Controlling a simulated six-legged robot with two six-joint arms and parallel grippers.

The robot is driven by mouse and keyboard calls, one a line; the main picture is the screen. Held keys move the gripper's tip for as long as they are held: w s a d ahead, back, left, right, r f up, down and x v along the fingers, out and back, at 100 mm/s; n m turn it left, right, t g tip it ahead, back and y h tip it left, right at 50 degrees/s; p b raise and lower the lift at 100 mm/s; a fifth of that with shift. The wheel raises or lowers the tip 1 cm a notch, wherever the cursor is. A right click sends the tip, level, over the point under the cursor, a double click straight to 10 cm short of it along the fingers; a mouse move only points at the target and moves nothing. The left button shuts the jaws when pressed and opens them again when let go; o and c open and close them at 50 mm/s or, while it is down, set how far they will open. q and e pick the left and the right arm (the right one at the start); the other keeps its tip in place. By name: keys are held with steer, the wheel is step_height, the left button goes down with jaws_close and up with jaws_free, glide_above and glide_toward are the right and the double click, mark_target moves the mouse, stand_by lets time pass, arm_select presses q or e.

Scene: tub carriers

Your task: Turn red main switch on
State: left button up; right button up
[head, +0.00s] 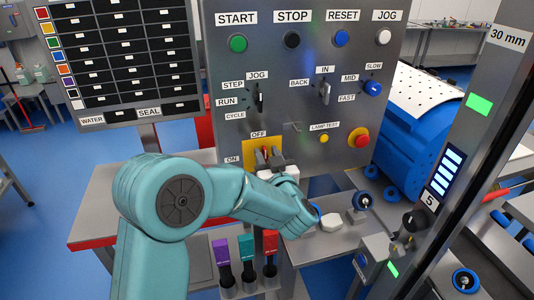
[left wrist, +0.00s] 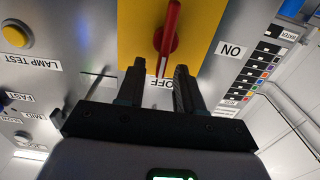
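The main switch is a red lever on a yellow plate (head: 250,146) low on the grey control panel. In the left wrist view the red lever (left wrist: 170,28) points toward the OFF label (left wrist: 158,82). The ON label (left wrist: 231,50) is off to the side, beside the plate; it also shows in the head view (head: 232,160). My left gripper (left wrist: 160,68) is open, with its two dark fingers apart and the lever's end at the gap between their tips. I cannot tell whether they touch it. In the head view my left arm and gripper partly hide the switch. My right gripper is not in view.
Above the switch are several buttons and selector knobs, with a red emergency button (head: 359,138) on the right. Purple, teal and red-topped holders (head: 246,246) stand below. A blue roller (head: 412,130) and a grey post (head: 462,130) are on the right.

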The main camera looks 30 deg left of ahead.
arm_select(q)
steer(key=shift+a+f, duration=0.1)
steer(key=shift+a, duration=0.15)
steer(key=shift+d, duration=0.15)
steer(key=c, duration=0.4)
jaws_close()
